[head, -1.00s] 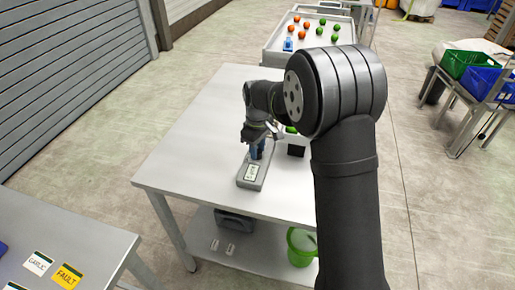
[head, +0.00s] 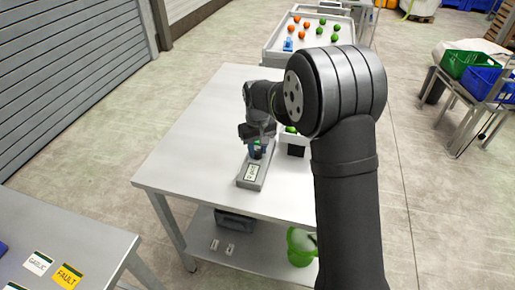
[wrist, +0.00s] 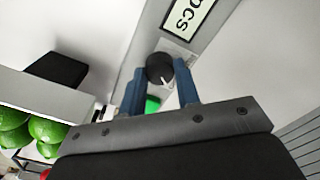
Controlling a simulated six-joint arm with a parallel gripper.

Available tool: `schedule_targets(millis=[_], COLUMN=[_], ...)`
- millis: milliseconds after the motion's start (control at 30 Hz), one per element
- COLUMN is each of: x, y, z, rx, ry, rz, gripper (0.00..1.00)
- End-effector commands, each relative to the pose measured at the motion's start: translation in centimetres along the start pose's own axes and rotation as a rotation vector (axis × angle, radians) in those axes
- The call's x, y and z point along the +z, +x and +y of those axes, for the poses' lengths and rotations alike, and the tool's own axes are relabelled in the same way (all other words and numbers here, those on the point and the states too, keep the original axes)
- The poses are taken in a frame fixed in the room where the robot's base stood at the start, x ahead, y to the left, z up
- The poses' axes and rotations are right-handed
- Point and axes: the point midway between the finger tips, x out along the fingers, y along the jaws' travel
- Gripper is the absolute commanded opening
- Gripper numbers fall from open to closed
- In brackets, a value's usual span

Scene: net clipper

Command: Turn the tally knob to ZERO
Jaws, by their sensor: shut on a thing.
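The tally box (head: 246,183) is a grey slab on the white table, with a white label at its near end. In the wrist view its label (wrist: 187,16) reads "PCS". The tally knob (wrist: 159,67) is round and black with a white pointer line, which points toward the lower right of the wrist picture. My gripper (wrist: 161,77) has its blue fingers on either side of the knob and is shut on it. The scale's markings around the knob are not readable.
A white bin (head: 297,138) with a black panel stands just right of the tally box; green fruit (wrist: 45,130) shows in it. A bright green part (wrist: 152,104) shows between my fingers. The table (head: 195,140) is clear on the left. A tray (head: 272,50) with fruit stands behind.

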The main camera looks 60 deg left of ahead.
Motion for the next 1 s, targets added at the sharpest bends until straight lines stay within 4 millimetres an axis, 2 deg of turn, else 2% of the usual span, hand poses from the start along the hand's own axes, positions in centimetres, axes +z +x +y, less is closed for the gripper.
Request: schedule_targets(millis=[300,333,400,433,767,867,1000], x=[-0.1,-0.1,-0.1,-0.1,0.0,-0.1,-0.1], y=[-0.1,-0.1,-0.1,-0.1,-0.4,-1.4,-4.2], z=[0.0,0.0,0.0,0.0,0.0,0.0,0.0], rx=[0.000,0.000,0.000,0.000,0.000,0.001,0.001], ry=[0.002,0.002,0.001,0.001,0.001,0.001,0.001], rz=[0.003,0.003,0.003,0.003,0.002,0.004,0.006], gripper=[0.07,0.35,0.49,0.51,0.51,0.51,0.51])
